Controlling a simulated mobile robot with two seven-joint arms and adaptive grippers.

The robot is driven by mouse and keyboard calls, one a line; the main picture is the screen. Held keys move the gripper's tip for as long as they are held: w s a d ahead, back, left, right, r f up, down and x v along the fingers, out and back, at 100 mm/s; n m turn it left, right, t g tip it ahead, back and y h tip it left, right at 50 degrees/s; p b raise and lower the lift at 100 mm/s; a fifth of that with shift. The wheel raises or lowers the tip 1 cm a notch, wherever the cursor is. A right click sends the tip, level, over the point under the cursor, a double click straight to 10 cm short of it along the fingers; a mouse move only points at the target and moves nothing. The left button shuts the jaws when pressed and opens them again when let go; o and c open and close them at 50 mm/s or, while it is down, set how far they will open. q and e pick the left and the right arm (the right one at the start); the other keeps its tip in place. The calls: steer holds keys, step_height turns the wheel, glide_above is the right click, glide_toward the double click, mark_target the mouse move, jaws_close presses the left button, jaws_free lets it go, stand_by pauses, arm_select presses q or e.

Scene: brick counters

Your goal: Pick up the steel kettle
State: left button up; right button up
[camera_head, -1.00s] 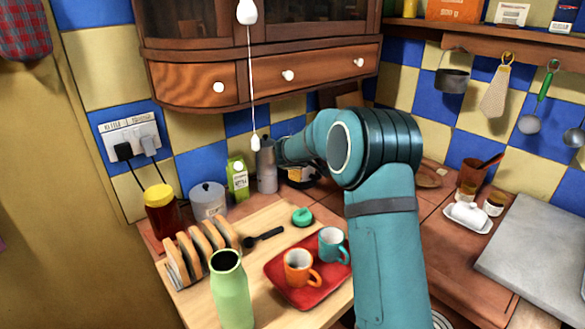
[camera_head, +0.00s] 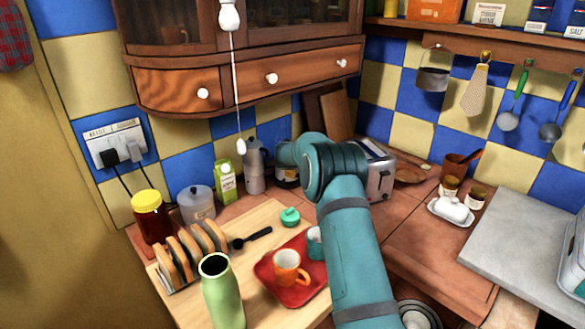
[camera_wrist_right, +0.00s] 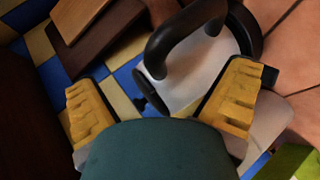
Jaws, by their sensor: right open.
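The steel kettle (camera_wrist_right: 190,80) shows in the right wrist view as a pale grey body with a thick black handle. In the head view only a small part of what seems to be the kettle (camera_head: 287,173) shows, beside the moka pot; my right arm hides the rest. My right gripper (camera_wrist_right: 165,77) is open, its two yellow-padded fingers spread with the kettle's handle and body ahead and between them. I cannot tell whether a finger touches it. In the head view the fingers are hidden behind my wrist. My left gripper is in neither view.
A moka pot (camera_head: 253,168) and green carton (camera_head: 225,182) stand left of the kettle. A toaster (camera_head: 381,178) is to its right, cutting boards (camera_head: 337,115) behind. A red tray (camera_head: 268,273) with mugs and a green bottle (camera_head: 221,295) are nearer. A cabinet (camera_head: 245,85) hangs above.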

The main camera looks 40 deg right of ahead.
steer(key=shift+x, duration=1.25)
steer(key=shift+s, duration=0.1)
jaws_close()
steer(key=shift+r, duration=0.1)
